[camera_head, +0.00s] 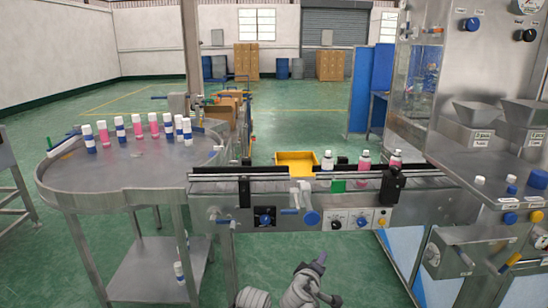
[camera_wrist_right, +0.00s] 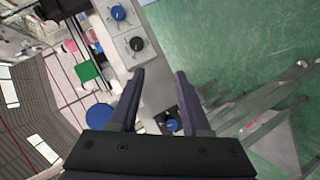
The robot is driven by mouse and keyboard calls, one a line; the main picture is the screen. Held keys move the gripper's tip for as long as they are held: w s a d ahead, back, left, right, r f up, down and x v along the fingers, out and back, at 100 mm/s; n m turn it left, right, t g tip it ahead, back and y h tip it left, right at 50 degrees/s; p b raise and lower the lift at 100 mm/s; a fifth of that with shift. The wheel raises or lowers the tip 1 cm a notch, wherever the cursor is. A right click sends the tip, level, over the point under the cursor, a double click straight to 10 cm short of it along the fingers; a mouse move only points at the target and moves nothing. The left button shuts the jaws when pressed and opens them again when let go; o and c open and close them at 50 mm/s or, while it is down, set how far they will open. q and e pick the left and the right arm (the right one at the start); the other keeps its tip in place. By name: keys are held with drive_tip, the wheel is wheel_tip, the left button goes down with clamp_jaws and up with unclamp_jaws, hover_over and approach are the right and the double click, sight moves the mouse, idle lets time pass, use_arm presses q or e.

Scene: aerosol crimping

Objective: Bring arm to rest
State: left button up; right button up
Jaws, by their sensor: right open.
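My right gripper (camera_head: 328,280) is low at the bottom centre of the head view, in front of the conveyor. In the right wrist view my right gripper (camera_wrist_right: 160,74) shows two dark fingers spread apart with nothing between them. The conveyor's control panel, with a blue knob (camera_wrist_right: 118,12) and a black knob (camera_wrist_right: 136,44), lies beyond the fingers. My left gripper does not show in the head view.
A steel round table (camera_head: 120,182) at left holds several white-capped pink and blue bottles (camera_head: 102,133). The conveyor (camera_head: 270,180) carries a few bottles (camera_head: 364,160) beside a green block (camera_head: 338,186). A yellow bin (camera_head: 296,162) sits behind it. A steel machine (camera_head: 480,70) stands at right.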

drive_tip(key=s+a+f+m+g+y, duration=0.2)
drive_tip(key=s+a+f+g, duration=0.1)
drive_tip(key=s+f+g, duration=0.5)
drive_tip(key=s+a+f+m+g+y, duration=0.1)
drive_tip(key=s+a+f+m+g, duration=0.4)
drive_tip(key=s, duration=0.6)
wheel_tip(320, 180, up, 13)
drive_tip(key=s+n+y+p, duration=0.1)
drive_tip(key=n+p, duration=0.1)
drive_tip(key=p, duration=1.2)
drive_tip(key=shift+d, duration=0.3)
